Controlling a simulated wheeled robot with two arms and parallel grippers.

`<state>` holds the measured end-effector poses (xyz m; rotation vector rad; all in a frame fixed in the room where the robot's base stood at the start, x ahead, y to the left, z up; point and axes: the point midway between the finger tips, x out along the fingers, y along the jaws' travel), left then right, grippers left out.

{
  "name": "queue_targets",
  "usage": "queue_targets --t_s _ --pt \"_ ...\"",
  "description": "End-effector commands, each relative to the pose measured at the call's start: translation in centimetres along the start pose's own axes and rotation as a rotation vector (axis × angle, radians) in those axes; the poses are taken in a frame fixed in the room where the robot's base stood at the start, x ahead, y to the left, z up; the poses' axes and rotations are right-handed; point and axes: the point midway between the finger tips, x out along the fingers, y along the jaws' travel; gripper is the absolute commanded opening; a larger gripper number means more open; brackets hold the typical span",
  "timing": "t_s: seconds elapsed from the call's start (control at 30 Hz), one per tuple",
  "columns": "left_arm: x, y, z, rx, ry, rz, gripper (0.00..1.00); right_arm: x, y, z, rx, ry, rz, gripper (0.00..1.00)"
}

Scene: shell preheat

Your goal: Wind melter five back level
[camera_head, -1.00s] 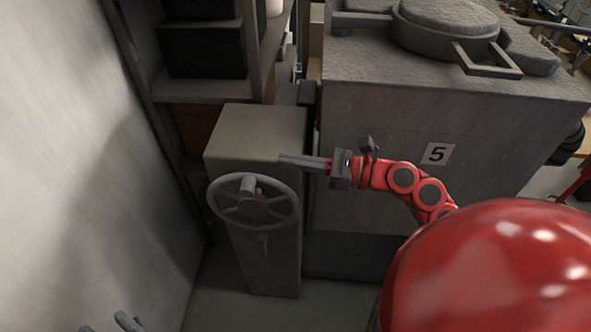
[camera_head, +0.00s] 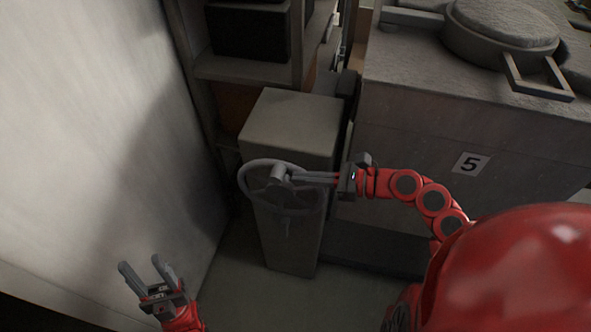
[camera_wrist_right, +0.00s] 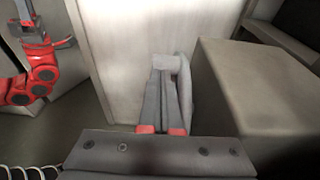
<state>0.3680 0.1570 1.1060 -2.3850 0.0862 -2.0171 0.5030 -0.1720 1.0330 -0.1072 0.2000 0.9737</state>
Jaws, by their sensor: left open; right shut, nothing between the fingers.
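Melter five (camera_head: 415,125) is a large grey block marked with a "5" plate (camera_head: 471,163) and a round lid on top. Beside it stands a grey pedestal (camera_head: 290,115) with a spoked handwheel (camera_head: 245,180) on its front. My right gripper (camera_head: 295,176) is shut and empty, its fingers pointing left across the wheel near its protruding handle or hub. In the right wrist view the closed fingers (camera_wrist_right: 162,85) end close to the wheel rim (camera_wrist_right: 186,90), seen edge-on; I cannot tell whether they touch. My left gripper (camera_head: 146,272) is open and empty, low at the left.
A pale wall (camera_head: 110,110) closes off the left side. A shelf (camera_head: 250,70) with dark boxes stands behind the pedestal. The floor (camera_head: 245,290) in front of the pedestal is clear.

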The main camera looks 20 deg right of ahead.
Motion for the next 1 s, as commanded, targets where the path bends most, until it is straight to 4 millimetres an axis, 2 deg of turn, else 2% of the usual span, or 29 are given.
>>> queue_targets --t_s 0.03,0.2,0.63,1.0 --pt "0.7 0.0 -0.1 0.0 0.0 0.0 0.5 0.7 0.1 0.3 0.002 0.001 0.005 0.0" --pt "1.1 -0.1 -0.2 0.0 0.0 0.0 0.5 2.0 0.1 0.1 0.003 -0.001 0.002 0.0" --pt "0.9 0.0 -0.1 0.0 0.0 0.0 0.5 2.4 0.0 -0.1 0.0 0.005 0.0 0.0" --pt "-0.2 0.0 0.0 0.0 0.0 0.0 0.5 4.0 0.0 0.4 0.0 0.073 0.0 0.0"
